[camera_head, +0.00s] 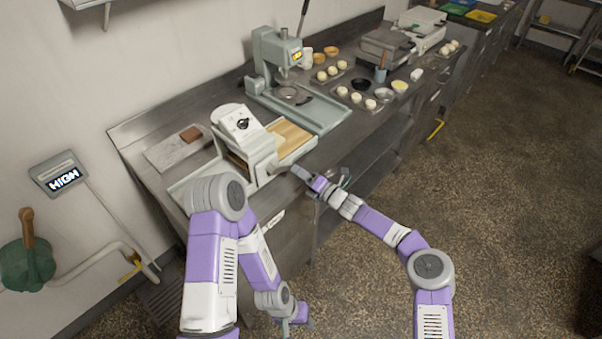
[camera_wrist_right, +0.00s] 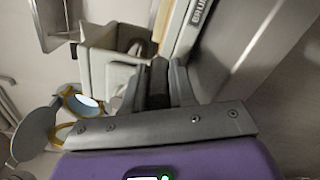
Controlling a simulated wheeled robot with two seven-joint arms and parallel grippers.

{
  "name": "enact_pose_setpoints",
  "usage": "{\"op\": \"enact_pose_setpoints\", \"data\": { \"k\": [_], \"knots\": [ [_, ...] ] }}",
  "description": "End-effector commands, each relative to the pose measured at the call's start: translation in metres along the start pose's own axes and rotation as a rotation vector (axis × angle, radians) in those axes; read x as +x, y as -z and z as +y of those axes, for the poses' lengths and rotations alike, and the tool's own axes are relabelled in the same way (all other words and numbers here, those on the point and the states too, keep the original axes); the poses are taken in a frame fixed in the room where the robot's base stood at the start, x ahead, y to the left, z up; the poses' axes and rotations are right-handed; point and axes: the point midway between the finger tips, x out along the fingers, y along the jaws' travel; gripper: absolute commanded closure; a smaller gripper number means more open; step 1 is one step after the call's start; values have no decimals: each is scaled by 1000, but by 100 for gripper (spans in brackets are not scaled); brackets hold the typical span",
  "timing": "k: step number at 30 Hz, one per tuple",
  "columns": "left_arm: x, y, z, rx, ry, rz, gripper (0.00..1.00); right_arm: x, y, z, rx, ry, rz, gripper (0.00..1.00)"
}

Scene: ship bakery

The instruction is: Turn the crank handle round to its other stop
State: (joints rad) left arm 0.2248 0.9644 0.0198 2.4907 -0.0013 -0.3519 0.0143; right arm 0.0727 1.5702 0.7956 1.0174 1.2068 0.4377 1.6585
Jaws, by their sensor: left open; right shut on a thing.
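The pale dough machine (camera_head: 262,150) stands on the near end of the steel counter, with a dial on its sloped top. Its crank arm (camera_head: 279,168) sticks out at the machine's right front side. My right gripper (camera_head: 302,174) is at the end of that crank. In the right wrist view, my right gripper (camera_wrist_right: 157,88) is shut on the dark crank handle (camera_wrist_right: 158,76), one finger on each side. Which stop the crank is near cannot be told. My left gripper (camera_head: 303,319) is open and empty, hanging low in front of the counter.
A brown block (camera_head: 190,134) lies on a board at left. The floor (camera_head: 480,170) at right is clear.

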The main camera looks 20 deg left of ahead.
Motion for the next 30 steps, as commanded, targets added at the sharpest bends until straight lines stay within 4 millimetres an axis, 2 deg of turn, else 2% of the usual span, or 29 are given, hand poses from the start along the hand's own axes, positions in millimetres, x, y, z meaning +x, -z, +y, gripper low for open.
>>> {"op": "enact_pose_setpoints", "data": {
  "k": [6, 7, 11, 12, 22, 30],
  "knots": [
    [0, 0, 0, 0, 0, 0, 57, 0, 4, -4, 5, 6, 5, 100],
    [0, 0, 0, 0, 0, 0, 57, 0, 4, -4, 5, 6, 5, 72],
    [0, 0, 0, 0, 0, 0, 57, 0, 3, -3, 4, 5, 5, 52],
    [0, 0, 0, 0, 0, 0, 57, 0, 3, -3, 4, 4, 4, 49],
    [-1, 0, 0, 0, 0, 0, 57, -3, 1, -1, 3, 2, 2, 49],
    [-7, 0, 3, 0, 0, 0, 57, -34, 0, -1, 6, 2, 1, 49]
  ]
}}
